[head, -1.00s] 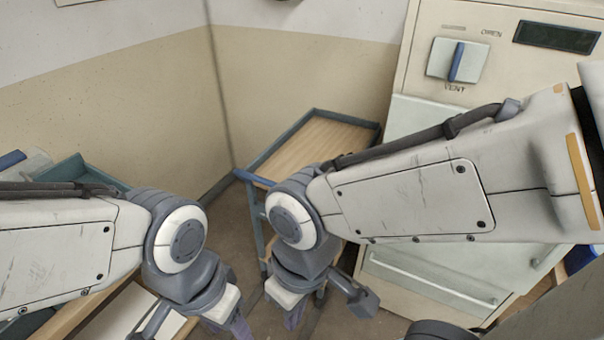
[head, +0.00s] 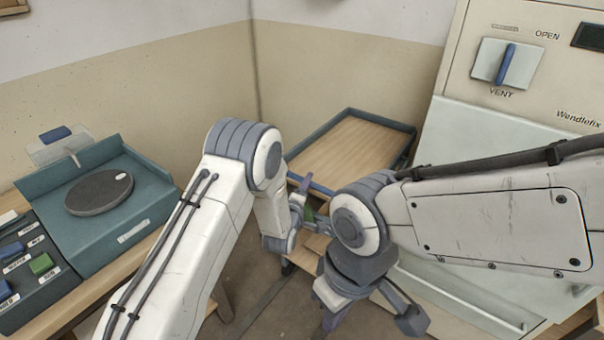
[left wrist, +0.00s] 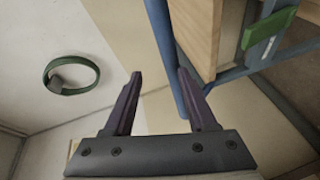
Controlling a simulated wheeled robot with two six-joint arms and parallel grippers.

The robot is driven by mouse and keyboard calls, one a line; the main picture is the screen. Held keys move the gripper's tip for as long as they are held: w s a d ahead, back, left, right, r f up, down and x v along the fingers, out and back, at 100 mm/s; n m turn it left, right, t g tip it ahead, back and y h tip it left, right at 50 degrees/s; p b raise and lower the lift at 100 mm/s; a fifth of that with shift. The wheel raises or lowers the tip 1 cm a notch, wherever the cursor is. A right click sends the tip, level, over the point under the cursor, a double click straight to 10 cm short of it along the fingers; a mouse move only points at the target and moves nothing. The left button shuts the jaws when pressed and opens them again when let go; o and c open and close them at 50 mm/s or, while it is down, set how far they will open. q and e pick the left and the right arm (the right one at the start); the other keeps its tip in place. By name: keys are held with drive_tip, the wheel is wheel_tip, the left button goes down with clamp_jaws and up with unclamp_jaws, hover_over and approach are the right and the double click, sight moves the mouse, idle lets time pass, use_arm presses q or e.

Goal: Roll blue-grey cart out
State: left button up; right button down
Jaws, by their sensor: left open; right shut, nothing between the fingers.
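The blue-grey cart (head: 378,120) stands in the corner, with a wood-coloured top and a raised rim. Its blue handle bar (head: 322,189) runs along the near edge, partly hidden by my arms. My left gripper (head: 302,205) is open at the cart's near left corner. In the left wrist view, the blue bar (left wrist: 160,35) runs down between the open fingers of my left gripper (left wrist: 160,84), closer to the right finger. A green tag (left wrist: 270,28) sits on the cart frame. My right gripper (head: 330,318) is shut and empty, low in front of the cart.
A cream cabinet (head: 470,125) with a vent switch stands close at the cart's right. At left, a bench holds a teal device (head: 135,215) with a dark disc and a button panel (head: 30,265). Some floor (head: 255,285) shows between bench and cart.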

use_arm(q)
wheel_tip(320, 180, down, 3)
drive_tip(key=a+n+t, duration=0.3)
drive_tip(key=w+d+r+n, duration=0.1)
drive_tip(key=w, duration=0.7)
drive_tip(key=shift+w+d+t+p, duration=0.3)
drive_tip(key=shift+w+d+p, duration=0.1)
clamp_jaws()
drive_tip(key=shift+d, duration=0.1)
idle(1.0)
